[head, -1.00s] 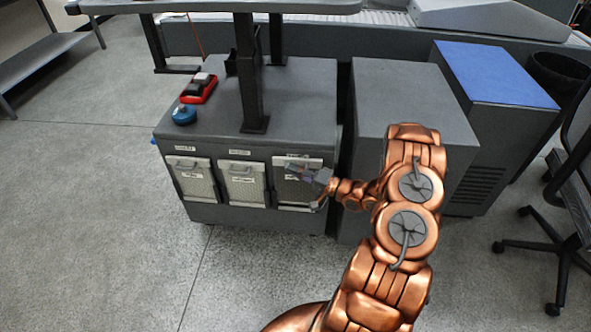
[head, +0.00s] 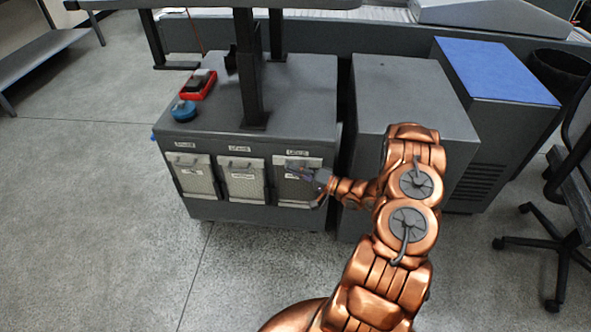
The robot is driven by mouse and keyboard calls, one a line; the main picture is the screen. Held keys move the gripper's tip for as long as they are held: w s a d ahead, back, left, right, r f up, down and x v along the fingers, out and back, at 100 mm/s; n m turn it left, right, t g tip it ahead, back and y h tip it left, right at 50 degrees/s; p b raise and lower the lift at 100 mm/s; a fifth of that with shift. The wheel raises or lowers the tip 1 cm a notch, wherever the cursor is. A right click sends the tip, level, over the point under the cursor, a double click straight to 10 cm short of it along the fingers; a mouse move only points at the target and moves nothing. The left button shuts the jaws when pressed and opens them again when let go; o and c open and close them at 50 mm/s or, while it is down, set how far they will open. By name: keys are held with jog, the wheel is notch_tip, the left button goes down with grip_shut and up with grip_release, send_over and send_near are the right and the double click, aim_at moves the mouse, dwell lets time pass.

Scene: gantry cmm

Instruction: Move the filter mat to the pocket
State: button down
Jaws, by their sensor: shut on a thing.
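Three light grey filter mats hang side by side on the front of a dark grey cabinet: a left one (head: 196,180), a middle one (head: 243,184) and a right one (head: 294,192). Each is under a small white label and has a handle or tab near its top. My gripper (head: 296,171) is at the upper part of the right filter mat and shut on it. The fingers cover part of its top, so the exact grip is hidden. Whether this mat is fully seated in its pocket, I cannot tell.
The cabinet (head: 300,105) carries a dark post, a red device (head: 199,85) and a blue round object (head: 183,111). A grey cabinet (head: 400,85) stands close on the right, beside a blue-topped one (head: 495,72). An office chair (head: 565,190) is far right. The floor in front is clear.

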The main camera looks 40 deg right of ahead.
jog(key=shift+f+b, duration=0.3)
jog(key=shift+f, duration=0.7)
jog(key=c, duration=1.1)
grip_release()
jog(key=shift+c, duration=0.2)
jog(key=shift+s+d, duration=0.1)
jog(key=v, duration=1.1)
jog(key=shift+s, duration=0.4)
jog(key=shift+d+f, duration=0.1)
jog(key=shift+d, duration=0.05)
